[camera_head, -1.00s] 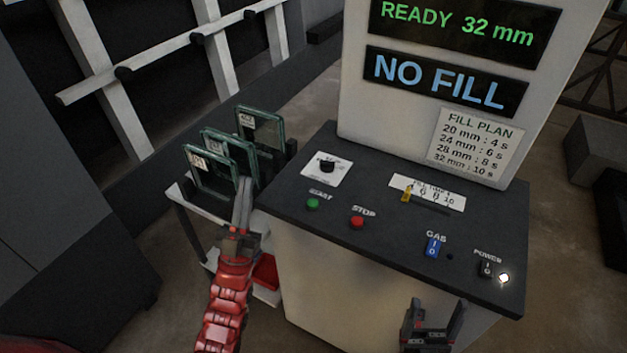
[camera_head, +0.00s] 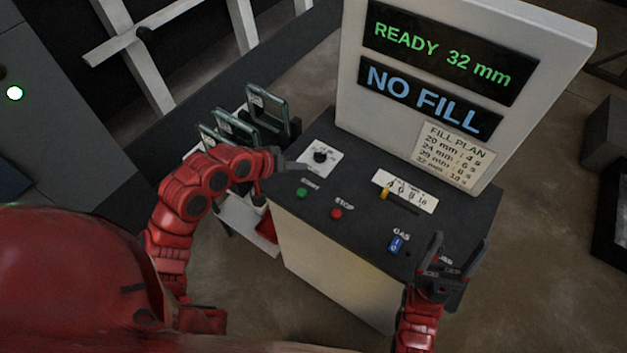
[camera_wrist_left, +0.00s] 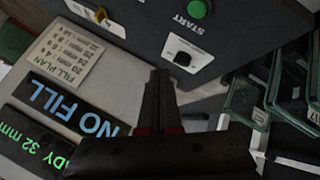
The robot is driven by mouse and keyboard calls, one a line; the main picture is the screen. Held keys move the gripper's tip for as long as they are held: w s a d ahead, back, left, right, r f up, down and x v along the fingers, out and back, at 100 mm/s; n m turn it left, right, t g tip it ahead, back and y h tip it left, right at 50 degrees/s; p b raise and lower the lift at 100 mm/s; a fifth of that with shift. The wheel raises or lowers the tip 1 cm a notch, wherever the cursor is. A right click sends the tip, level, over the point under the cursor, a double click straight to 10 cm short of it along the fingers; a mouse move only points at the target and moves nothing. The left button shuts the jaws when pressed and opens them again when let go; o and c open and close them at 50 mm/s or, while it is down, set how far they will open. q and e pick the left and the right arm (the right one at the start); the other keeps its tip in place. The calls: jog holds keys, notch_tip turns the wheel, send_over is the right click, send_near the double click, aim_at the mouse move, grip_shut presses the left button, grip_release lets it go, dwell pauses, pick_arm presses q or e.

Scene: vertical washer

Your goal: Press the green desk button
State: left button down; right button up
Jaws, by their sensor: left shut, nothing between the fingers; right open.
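The green button (camera_head: 302,193) labelled START sits at the left of the dark desk top (camera_head: 345,150). In the left wrist view it shows at the top (camera_wrist_left: 199,9). My left gripper (camera_head: 303,166) is shut and empty, above the desk's left edge beside the black knob (camera_head: 321,157), behind and apart from the green button. In the left wrist view its closed fingertips (camera_wrist_left: 160,74) point toward the knob's white plate. My right gripper (camera_head: 460,250) is open and empty over the desk's right front, hiding the power switch.
The display panel (camera_head: 450,50) reads READY 32 mm and NO FILL. Framed glass panes (camera_head: 236,127) stand in a rack left of the desk.

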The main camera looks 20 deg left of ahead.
aim_at(299, 194)
pick_arm(q)
jog(key=shift+s, duration=0.45)
jog(key=shift+f, duration=0.1)
notch_tip(299, 194, down, 8)
jog(key=b, duration=0.6)
jog(key=shift+w+b, duration=0.1)
jog(key=shift+b, duration=0.2)
jog(key=shift+f, duration=0.35)
jog(key=shift+f, duration=0.15)
dwell(1.1)
jog(key=shift+f+b, duration=0.25)
jog(key=shift+b, duration=0.05)
